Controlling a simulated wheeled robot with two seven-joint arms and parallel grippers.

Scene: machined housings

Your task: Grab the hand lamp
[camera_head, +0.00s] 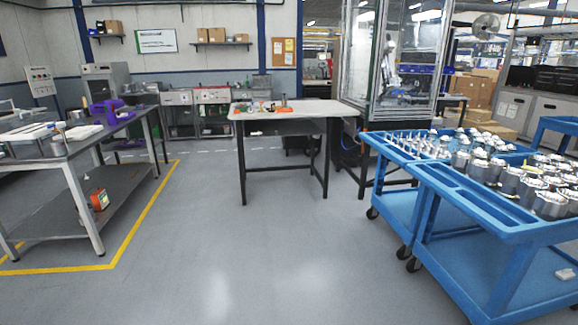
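I cannot pick out the hand lamp for certain. A small orange-red device with a green face (100,200) stands on the lower shelf of the left workbench; I cannot tell whether it is the lamp. Several small items, some orange (283,109), lie on the white-topped table (325,106) in the middle; they are too small to name. Neither of my grippers is in view.
The grey workbench (75,132) at left carries a purple device (108,111) and stands by yellow floor tape (145,215). Blue carts (455,195) with metal housings (507,180) fill the right. The grey floor (270,255) between is clear.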

